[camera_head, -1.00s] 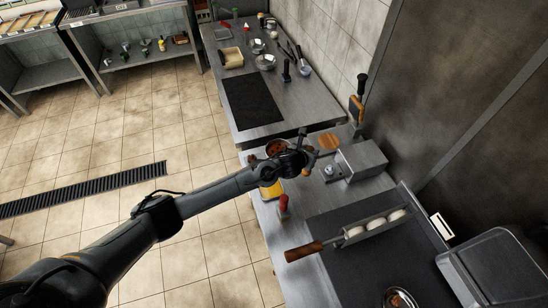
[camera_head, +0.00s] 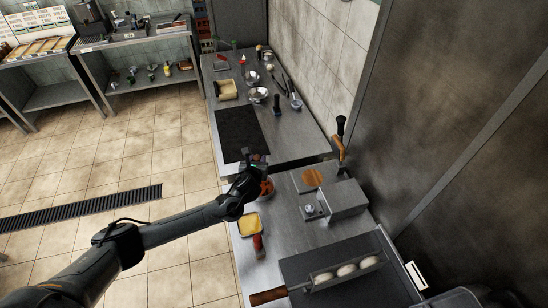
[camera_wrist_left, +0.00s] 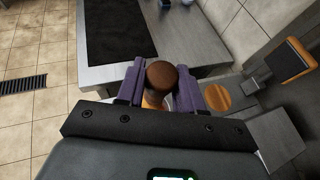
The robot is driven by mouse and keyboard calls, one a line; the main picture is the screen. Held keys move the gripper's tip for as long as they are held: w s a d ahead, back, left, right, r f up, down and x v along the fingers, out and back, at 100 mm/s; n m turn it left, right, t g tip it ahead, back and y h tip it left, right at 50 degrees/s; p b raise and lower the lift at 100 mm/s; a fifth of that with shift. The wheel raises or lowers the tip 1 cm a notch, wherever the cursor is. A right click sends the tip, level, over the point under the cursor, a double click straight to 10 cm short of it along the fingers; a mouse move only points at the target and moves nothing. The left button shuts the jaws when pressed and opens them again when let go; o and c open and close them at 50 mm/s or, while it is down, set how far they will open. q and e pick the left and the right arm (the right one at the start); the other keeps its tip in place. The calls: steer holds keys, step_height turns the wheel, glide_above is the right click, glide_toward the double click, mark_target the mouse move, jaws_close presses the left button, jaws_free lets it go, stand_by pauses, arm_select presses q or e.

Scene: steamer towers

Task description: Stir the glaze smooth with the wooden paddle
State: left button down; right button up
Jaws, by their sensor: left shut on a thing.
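My left gripper (camera_head: 256,163) is at the left edge of the near steel counter, just beyond a bowl of reddish-brown glaze (camera_head: 267,188) and partly covering it. In the left wrist view its purple fingers (camera_wrist_left: 158,88) are shut on a wooden handle with a dark brown rounded end (camera_wrist_left: 162,74), which I take to be the paddle. The paddle's lower end is hidden, so I cannot tell whether it is in the glaze. My right gripper is not in view.
A yellow-filled tray (camera_head: 250,222) and a red-handled tool (camera_head: 258,245) lie nearer. A wooden disc (camera_head: 312,178) and a steel box (camera_head: 341,199) are to the right. A dark mat (camera_head: 240,134) lies on the far counter.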

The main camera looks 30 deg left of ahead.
arm_select(q)
steer(key=shift+s, duration=0.1)
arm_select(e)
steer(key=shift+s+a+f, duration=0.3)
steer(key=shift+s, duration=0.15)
arm_select(q)
steer(key=shift+p, duration=0.4)
step_height(320, 180, down, 5)
steer(key=b, duration=0.3)
steer(key=shift+r, duration=0.1)
steer(key=shift+f+b, duration=1.65)
steer(key=shift+f, duration=0.8)
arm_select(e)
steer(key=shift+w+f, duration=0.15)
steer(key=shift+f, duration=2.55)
